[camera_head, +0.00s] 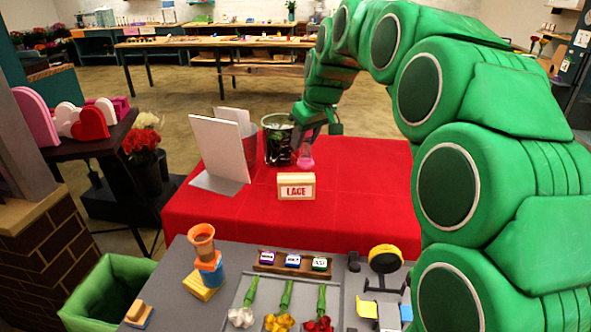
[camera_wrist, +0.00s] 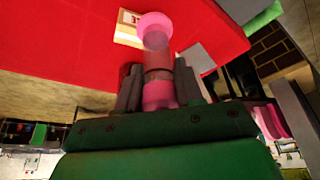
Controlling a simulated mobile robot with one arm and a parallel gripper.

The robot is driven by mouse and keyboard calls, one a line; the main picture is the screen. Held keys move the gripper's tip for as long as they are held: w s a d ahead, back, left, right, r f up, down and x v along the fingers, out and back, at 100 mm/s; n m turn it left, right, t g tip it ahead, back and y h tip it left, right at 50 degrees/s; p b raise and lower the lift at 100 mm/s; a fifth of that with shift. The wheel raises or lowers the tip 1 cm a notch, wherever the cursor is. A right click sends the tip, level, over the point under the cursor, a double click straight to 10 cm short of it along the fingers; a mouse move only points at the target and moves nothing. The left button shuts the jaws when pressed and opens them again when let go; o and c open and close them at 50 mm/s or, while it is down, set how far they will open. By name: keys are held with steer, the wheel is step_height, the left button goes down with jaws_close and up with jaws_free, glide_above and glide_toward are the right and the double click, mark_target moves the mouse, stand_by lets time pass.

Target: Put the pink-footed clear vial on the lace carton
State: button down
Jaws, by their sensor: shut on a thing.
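The lace carton (camera_head: 296,186) is a small tan box with a white "LACE" label, standing on the red table. My gripper (camera_head: 308,146) is above the red table, behind and slightly right of the carton. It is shut on the pink-footed clear vial (camera_head: 305,161), whose pink foot hangs below the fingers. In the wrist view the vial (camera_wrist: 155,35) sits between the two grey fingers, with its round pink foot pointing away from my gripper. The carton (camera_wrist: 128,32) shows there partly behind the foot. The vial and carton look apart.
White panels (camera_head: 218,148) stand left of the carton, and a dark glass container (camera_head: 277,140) with greenery stands close beside my gripper. A grey counter (camera_head: 225,300) in front holds stacked blocks, labelled small boxes and flowers. The red table (camera_head: 370,200) is bare right of the carton.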

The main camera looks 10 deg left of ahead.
steer(key=w+a+f, duration=0.4)
steer(key=w+f, duration=0.5)
steer(key=w, duration=0.3)
steer(key=shift+w, duration=0.15)
steer(key=shift+a+f, duration=0.1)
steer(key=shift+f, duration=0.1)
steer(key=shift+w+a+f, duration=0.1)
steer(key=shift+w+f, duration=0.1)
steer(key=shift+f, duration=1.5)
steer(key=c, duration=0.7)
jaws_free()
steer(key=shift+f, duration=0.15)
